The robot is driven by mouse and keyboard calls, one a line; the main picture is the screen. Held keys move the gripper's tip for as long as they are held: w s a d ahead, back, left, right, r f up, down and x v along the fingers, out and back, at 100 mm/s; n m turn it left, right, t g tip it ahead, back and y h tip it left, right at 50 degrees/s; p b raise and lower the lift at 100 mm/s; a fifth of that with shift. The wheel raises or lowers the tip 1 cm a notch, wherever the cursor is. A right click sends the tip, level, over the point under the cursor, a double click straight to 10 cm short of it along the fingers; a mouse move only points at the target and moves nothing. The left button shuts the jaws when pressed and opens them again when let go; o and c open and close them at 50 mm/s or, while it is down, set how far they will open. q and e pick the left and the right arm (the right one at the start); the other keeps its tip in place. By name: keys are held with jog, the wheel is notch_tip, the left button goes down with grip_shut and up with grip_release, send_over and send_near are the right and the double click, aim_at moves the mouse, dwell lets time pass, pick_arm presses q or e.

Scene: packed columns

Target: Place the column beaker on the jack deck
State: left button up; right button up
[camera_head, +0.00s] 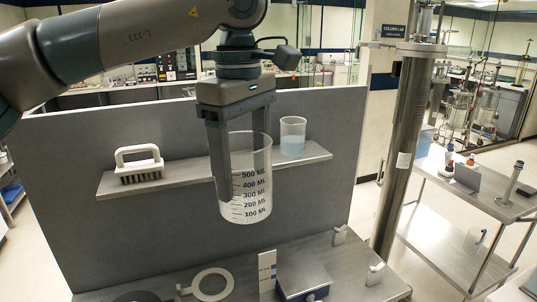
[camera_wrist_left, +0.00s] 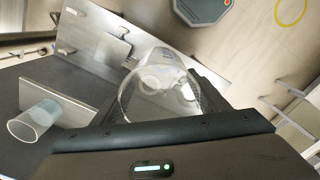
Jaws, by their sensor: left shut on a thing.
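A large clear beaker (camera_head: 254,204) with printed ML marks is held upright in my left gripper (camera_head: 243,165). One finger lies along its left wall; the other is partly hidden at the far side. The beaker hangs in front of the grey panel, above the steel bench. In the left wrist view the same beaker (camera_wrist_left: 160,88) shows its round rim beyond the gripper body. A low blue-grey block with a flat top (camera_head: 303,272), seemingly the jack deck, stands on the bench below and right of the beaker, apart from it. My right gripper is out of view.
A smaller beaker with pale blue liquid (camera_head: 292,137) and a brush (camera_head: 139,164) stand on the panel shelf (camera_head: 190,172). A metal column (camera_head: 405,150) rises at the right. A ring (camera_head: 212,285) and a white upright strip (camera_head: 267,272) are on the bench.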

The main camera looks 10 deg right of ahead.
pick_arm(q)
jog(key=s+a+f+m+b, duration=0.1)
jog(key=a+f+m, duration=0.4)
jog(key=a+f, duration=0.7)
jog(key=s+a+f+m+b, duration=0.2)
jog(key=a+f+m, duration=0.2)
jog(key=a+f, duration=0.8)
notch_tip(320, 180, down, 6)
jog(key=shift+a+r+m, duration=0.15)
jog(key=shift+a+m, duration=0.2)
jog(key=shift+m, duration=0.05)
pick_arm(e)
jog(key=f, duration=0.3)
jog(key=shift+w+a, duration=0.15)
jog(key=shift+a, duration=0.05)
pick_arm(q)
jog(key=shift+s, duration=0.1)
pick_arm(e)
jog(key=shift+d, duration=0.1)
